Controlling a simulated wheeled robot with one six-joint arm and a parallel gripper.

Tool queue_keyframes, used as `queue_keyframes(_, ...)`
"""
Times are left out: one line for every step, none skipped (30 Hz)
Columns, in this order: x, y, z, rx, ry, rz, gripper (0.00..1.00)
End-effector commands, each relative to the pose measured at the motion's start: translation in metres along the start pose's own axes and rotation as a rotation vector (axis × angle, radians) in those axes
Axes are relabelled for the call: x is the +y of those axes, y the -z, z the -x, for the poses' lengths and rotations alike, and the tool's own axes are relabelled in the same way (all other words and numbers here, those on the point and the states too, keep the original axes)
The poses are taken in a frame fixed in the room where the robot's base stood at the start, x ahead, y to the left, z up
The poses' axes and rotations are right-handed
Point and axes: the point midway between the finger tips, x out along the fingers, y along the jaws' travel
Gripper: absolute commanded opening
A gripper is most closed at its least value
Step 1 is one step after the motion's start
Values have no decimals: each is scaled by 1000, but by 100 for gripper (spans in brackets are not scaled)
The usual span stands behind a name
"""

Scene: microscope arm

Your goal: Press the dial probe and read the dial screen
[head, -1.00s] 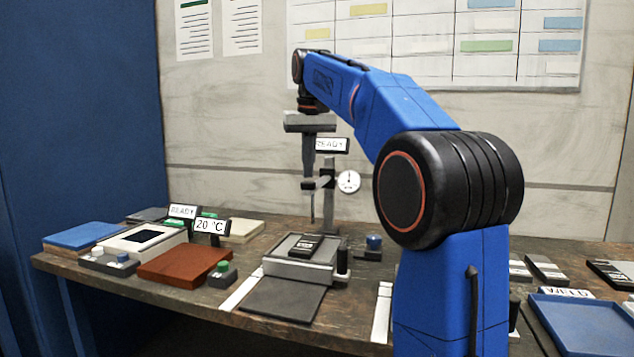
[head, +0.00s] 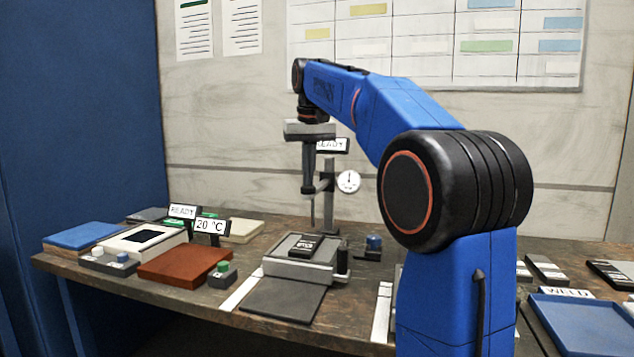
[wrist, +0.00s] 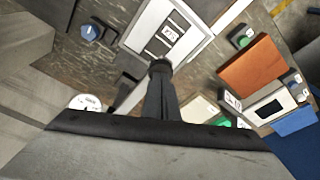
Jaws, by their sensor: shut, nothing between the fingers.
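The dial stand (head: 329,205) rises behind the measuring platform (head: 298,269), with a round white dial (head: 348,181) on its right. Its thin dark probe rod (head: 312,212) points down above the platform, where a dark labelled block (head: 306,245) lies. My gripper (head: 308,189) is shut and empty, pointing down at the probe's top; I cannot tell whether they touch. In the wrist view its closed fingers (wrist: 160,68) hide part of the platform (wrist: 135,42). The stand's READY screen (head: 333,145) is partly covered by my gripper. The dial's edge shows in the wrist view (wrist: 84,102); its reading is too small.
A blue knob (head: 374,243) stands right of the platform. To the left are a red-brown plate (head: 185,266), a green button (head: 223,268), a 20 °C display (head: 211,226) and a blue plate (head: 82,236). A blue tray (head: 585,325) lies at the right.

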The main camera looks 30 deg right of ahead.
Motion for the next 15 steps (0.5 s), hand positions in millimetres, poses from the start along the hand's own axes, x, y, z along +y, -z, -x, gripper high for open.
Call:
queue_keyframes(0,-1,-3,-1,0,0,0)
queue_keyframes(0,-1,-4,-1,0,0,0)
queue_keyframes(0,-1,-5,-1,0,0,0)
queue_keyframes(0,-1,-6,-1,0,0,0)
queue_keyframes(0,-2,-7,-1,0,0,0)
queue_keyframes(0,-2,-9,-1,0,0,0)
queue_keyframes(0,-2,-10,-1,0,0,0)
queue_keyframes(0,-3,-12,-2,0,0,0)
queue_keyframes(0,-3,-13,-2,0,0,0)
queue_keyframes(0,-3,-14,-1,0,0,0)
queue_keyframes(0,-3,-15,-1,0,0,0)
queue_keyframes(0,-4,-17,0,0,0,0)
queue_keyframes(0,-4,-18,0,0,0,0)
queue_keyframes(0,-4,-19,0,0,0,0)
queue_keyframes(0,-4,-21,-1,0,0,0)
